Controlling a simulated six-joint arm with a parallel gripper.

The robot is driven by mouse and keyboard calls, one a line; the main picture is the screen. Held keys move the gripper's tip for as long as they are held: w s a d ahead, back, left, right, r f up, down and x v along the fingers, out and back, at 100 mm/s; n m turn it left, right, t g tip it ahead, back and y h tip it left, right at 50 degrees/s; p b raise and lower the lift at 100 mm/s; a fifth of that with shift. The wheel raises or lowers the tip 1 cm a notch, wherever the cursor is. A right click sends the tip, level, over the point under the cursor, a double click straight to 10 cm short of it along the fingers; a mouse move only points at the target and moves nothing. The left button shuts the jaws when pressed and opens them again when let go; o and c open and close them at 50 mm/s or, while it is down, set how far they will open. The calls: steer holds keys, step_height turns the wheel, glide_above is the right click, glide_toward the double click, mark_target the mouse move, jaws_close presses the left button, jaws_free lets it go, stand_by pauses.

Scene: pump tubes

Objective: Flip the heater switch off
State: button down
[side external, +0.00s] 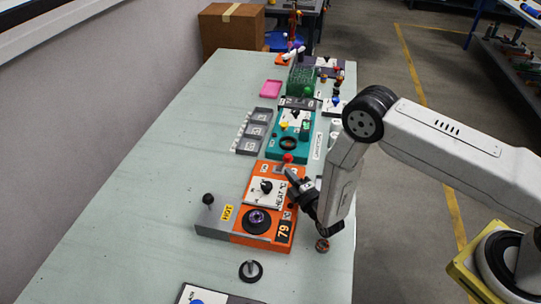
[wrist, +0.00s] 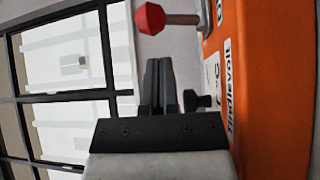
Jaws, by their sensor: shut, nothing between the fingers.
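The heater is an orange box (side external: 262,171) with a white "HEAT °C" dial plate, a "79" display and a yellow "HOT" label. A red-tipped toggle lever (side external: 287,158) stands at its far end. In the wrist view this lever's red tip (wrist: 150,18) and pale shaft show at the top, sticking out from the orange heater side (wrist: 270,95). My gripper (side external: 289,173) is shut and empty, low over the heater's far right part, close to the lever. In the wrist view my gripper's fingers (wrist: 158,80) are together below the lever, with a visible gap to it.
A dark dial knob (wrist: 198,100) is just right of my fingers in the wrist view. A teal device (side external: 291,135) stands beyond the heater, with a grey tray (side external: 255,131) to its left. The table's left side is clear.

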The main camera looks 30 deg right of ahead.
steer(key=shift+s+a+f, duration=0.1)
steer(key=shift+s+f, duration=0.2)
steer(key=shift+s, duration=0.6)
steer(key=shift+s+f, duration=0.25)
steer(key=shift+s, duration=0.65)
steer(key=shift+s+a+f, duration=0.1)
steer(key=shift+s+f, duration=0.2)
steer(key=shift+s, duration=0.6)
steer(key=shift+w+d+r+m, duration=0.2)
steer(key=shift+w+r+m, duration=0.3)
steer(key=shift+w, duration=0.1)
steer(key=w+r+m+g, duration=0.1)
steer(key=w+d+r+m+g, duration=0.1)
steer(key=r+m, duration=0.1)
steer(key=w+r+m+g, duration=0.1)
steer(key=r+g, duration=0.1)
steer(key=shift+w+d, duration=0.15)
steer(key=shift+d, duration=0.1)
steer(key=s+d+r+m+g, duration=0.4)
steer(key=s+r+m+g, duration=0.2)
steer(key=s, duration=0.4)
steer(key=s+d+r+m+g, duration=0.4)
steer(key=s+r+m+g, duration=0.2)
steer(key=s, duration=0.5)
steer(key=shift+d+r, duration=0.2)
steer(key=shift+r, duration=0.75)
